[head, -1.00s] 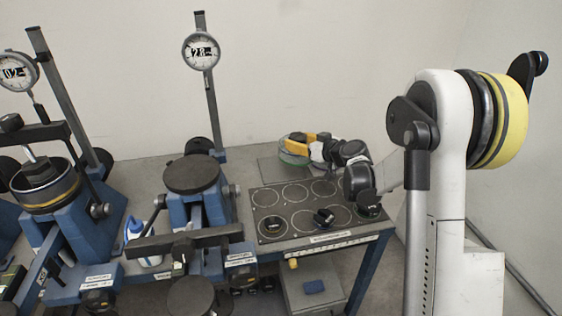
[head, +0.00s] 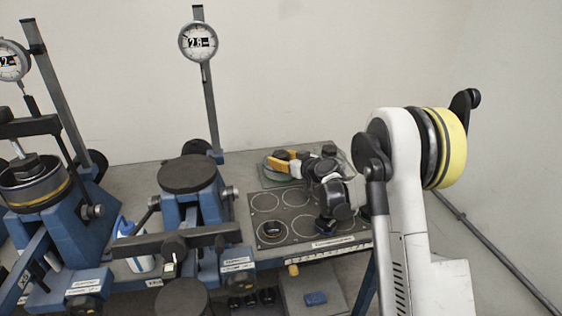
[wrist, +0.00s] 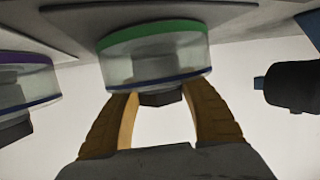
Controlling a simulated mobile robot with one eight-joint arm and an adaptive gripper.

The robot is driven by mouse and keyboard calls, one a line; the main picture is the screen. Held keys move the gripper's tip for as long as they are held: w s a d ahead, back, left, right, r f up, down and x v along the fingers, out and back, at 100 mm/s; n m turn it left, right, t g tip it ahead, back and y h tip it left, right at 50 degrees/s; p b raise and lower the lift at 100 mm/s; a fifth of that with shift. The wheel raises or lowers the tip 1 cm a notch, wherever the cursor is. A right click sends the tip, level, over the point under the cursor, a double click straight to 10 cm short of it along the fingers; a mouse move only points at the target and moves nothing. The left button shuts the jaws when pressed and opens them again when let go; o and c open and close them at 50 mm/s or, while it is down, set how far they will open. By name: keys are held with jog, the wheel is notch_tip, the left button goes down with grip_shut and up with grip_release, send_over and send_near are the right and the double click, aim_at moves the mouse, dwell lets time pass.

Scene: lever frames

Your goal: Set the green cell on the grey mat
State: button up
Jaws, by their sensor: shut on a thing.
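The green cell (head: 272,167) is a short clear cylinder with a green band. It is at the back of the bench in the head view. My gripper (head: 283,158) has yellow-orange fingers shut on it. In the wrist view the cell (wrist: 155,62) shows its green band, clear wall and blue lower line, with a dark knob between the fingers. The grey mat (head: 268,180) lies at the back, behind the ringed panel. The green band is close to a grey slab edge in the wrist view; I cannot tell whether it touches. My wrist partly hides the mat.
A purple-banded cell (wrist: 22,85) is close at left in the wrist view. The dark ringed panel (head: 312,243) lies in front of the mat, with a black ring (head: 271,229) on it. A blue stand with a dial (head: 198,42) rises at left.

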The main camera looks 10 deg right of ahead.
jog(key=o, duration=1.4)
jog(key=shift+r, duration=0.1)
